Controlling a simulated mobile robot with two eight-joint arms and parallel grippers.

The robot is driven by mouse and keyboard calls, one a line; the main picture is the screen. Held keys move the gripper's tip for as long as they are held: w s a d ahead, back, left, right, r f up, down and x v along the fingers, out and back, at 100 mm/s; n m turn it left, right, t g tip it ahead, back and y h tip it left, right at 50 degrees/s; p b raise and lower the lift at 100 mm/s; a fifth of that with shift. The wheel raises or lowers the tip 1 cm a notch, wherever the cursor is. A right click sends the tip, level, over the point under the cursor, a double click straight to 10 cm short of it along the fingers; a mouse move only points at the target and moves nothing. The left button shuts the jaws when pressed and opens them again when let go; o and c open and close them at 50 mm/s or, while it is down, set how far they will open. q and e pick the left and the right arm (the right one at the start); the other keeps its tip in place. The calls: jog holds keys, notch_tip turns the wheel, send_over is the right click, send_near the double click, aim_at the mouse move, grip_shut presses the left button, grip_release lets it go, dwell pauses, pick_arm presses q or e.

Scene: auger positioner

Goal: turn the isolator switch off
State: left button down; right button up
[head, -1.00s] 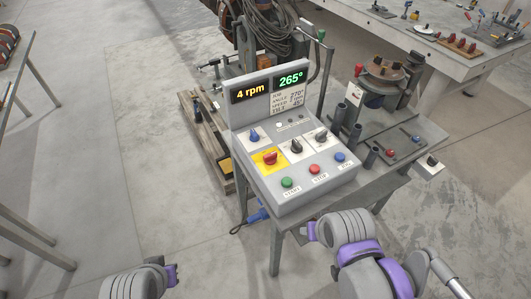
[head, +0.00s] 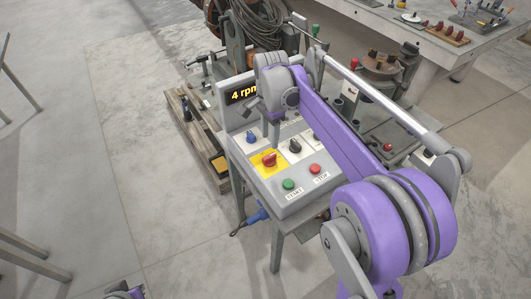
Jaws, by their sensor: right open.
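The isolator switch (head: 269,159) is a red rotary knob on a yellow plate, on the sloped face of the grey control console (head: 283,205). It is in plain sight, and nothing touches it. My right arm reaches in from the lower right and crosses over the console's right side. My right gripper (head: 271,63) is at the far end of that arm, above and beyond the switch, in front of the console's display panel. It is open and seems empty; its fingertips are hard to make out. Only a small part of my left gripper (head: 125,291) shows at the bottom edge.
A blue knob (head: 251,136), a black selector (head: 295,146), a green start button (head: 289,184) and a red stop button (head: 315,169) surround the switch. The display (head: 243,94) reads 4 rpm; its right part is covered. A wooden pallet (head: 190,130) lies to the left.

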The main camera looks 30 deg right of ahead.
aim_at(269, 156)
notch_tip(269, 156, down, 9)
jog(key=shift+r, duration=0.2)
grip_shut()
dwell(0.3)
